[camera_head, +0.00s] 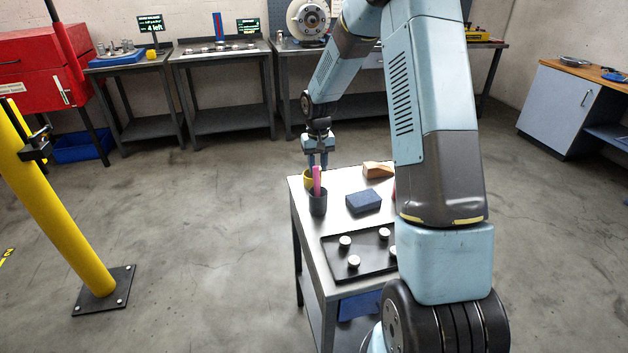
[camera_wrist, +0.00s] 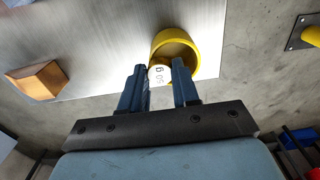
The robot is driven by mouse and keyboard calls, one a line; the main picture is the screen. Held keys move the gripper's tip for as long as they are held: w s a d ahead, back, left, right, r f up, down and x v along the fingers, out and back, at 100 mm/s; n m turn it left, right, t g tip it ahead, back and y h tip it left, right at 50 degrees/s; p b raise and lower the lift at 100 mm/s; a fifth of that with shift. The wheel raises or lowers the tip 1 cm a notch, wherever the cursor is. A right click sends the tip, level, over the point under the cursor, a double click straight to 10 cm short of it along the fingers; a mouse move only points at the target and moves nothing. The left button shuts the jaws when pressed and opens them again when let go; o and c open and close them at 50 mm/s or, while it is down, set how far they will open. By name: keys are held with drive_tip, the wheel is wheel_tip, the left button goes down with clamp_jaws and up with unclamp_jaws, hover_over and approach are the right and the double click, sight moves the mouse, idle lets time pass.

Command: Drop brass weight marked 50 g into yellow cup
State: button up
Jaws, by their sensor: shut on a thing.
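The weight (camera_wrist: 157,74) shows in the wrist view as a small pale round top marked "50 g". My gripper (camera_wrist: 159,72) is shut on it, with one blue finger on each side. The yellow cup (camera_wrist: 178,38) stands on the metal table just beyond the fingertips, and the weight overlaps its near rim in the picture. Whether the weight touches the cup, I cannot tell. In the head view my gripper (camera_head: 317,163) points down at the table's far left corner, and the yellow cup (camera_head: 308,180) is partly hidden behind a dark cup.
The dark cup (camera_head: 318,204) holding a pink item stands in front of the yellow cup. A blue block (camera_head: 363,201), a wooden block (camera_head: 377,169) and a black tray (camera_head: 348,262) with several pale-topped weights share the table (camera_head: 309,238). A yellow post (camera_head: 62,215) stands at left.

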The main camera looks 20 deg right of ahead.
drive_tip(key=o, duration=1.1)
drive_tip(key=shift+r, duration=0.55)
wheel_tip(320, 180, up, 13)
drive_tip(key=shift+f, duration=0.2)
drive_tip(key=s+r+t, duration=0.3)
drive_tip(key=s+r, duration=1.1)
drive_tip(key=s, duration=0.3)
drive_tip(key=s+r+t, duration=0.2)
drive_tip(key=s, duration=1.8)
drive_tip(key=shift+d+t, duration=0.3)
drive_tip(key=shift+d, duration=0.05)
